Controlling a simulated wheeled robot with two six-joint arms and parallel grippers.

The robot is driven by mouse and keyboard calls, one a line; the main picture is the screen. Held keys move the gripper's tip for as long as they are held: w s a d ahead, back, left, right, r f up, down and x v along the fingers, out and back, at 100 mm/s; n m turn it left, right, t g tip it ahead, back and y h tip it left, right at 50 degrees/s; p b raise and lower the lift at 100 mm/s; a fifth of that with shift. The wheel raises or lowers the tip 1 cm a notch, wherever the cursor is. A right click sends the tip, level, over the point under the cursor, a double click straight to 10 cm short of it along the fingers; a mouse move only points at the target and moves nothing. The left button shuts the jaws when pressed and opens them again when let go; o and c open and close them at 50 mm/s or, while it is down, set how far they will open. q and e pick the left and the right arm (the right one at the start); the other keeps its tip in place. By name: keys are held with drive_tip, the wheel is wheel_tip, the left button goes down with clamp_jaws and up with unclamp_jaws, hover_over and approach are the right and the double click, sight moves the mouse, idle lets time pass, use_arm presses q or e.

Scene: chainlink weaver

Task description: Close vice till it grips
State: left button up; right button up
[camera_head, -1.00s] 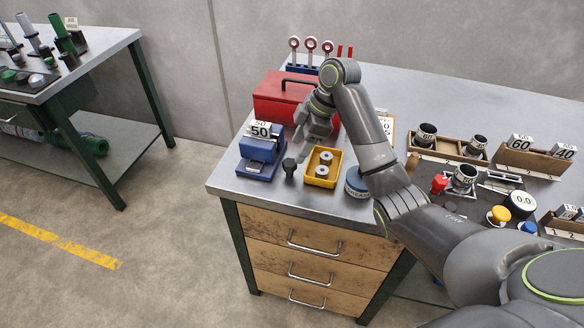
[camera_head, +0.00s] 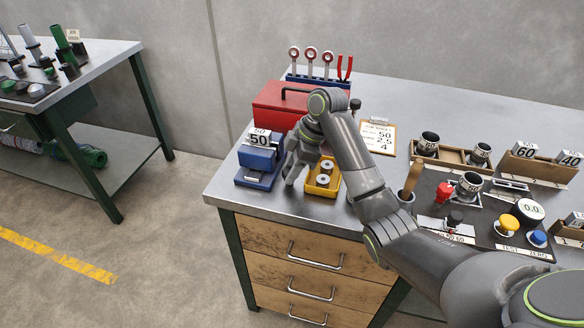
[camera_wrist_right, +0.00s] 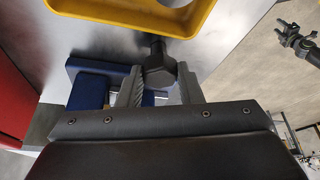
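The blue vice (camera_head: 258,158) stands near the left end of the workbench, with a card marked 50 above it. In the right wrist view part of its blue body (camera_wrist_right: 88,90) shows behind the fingers. My right gripper (camera_head: 289,180) is just right of the vice, low over the bench. In the right wrist view its two fingers (camera_wrist_right: 159,86) are apart, with the black vice knob (camera_wrist_right: 159,64) between or just beyond their tips; I cannot tell whether they touch it. The head view hides the knob. My left gripper (camera_wrist_right: 288,30) shows small and far off in the wrist view, its prongs apart.
A yellow bin (camera_head: 323,190) with metal parts sits close right of my right gripper. A red toolbox (camera_head: 275,105) stands behind. A clipboard (camera_head: 376,138), wooden holders and gauges fill the bench's right. The bench's front left corner is clear.

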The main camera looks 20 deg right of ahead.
drive_tip(key=c, duration=0.5)
drive_tip(key=shift+o, duration=0.2)
drive_tip(key=shift+r+m+p, duration=0.15)
drive_tip(key=shift+m+p, duration=0.15)
drive_tip(key=shift+p, duration=0.4)
drive_tip(key=m+t+h+p, duration=0.1)
drive_tip(key=m+p, duration=0.3)
drive_tip(key=p, duration=0.2)
drive_tip(key=m+t+h+p, duration=0.1)
drive_tip(key=m+p, duration=0.3)
drive_tip(key=p, duration=0.2)
drive_tip(key=m+t+h+p, duration=0.1)
drive_tip(key=m+p, duration=0.3)
drive_tip(key=p, duration=0.2)
drive_tip(key=shift+s+a+r+m+h, duration=0.1)
drive_tip(key=shift+s+a+m+h, duration=0.2)
drive_tip(key=shift+m, duration=0.1)
drive_tip(key=m+h+p, duration=0.1)
drive_tip(key=m+p, duration=0.1)
drive_tip(key=m, duration=0.1)
drive_tip(key=shift+w, duration=0.1)
drive_tip(key=m, duration=0.1)
drive_tip(key=m+h+p, duration=0.1)
drive_tip(key=shift+a+f+m, duration=0.1)
drive_tip(key=shift+f+m, duration=0.1)
drive_tip(key=shift+m, duration=0.2)
drive_tip(key=shift+m+h, duration=0.6)
drive_tip(key=shift+m, duration=0.6)
drive_tip(key=o, duration=1)
drive_tip(key=shift+c, duration=0.2)
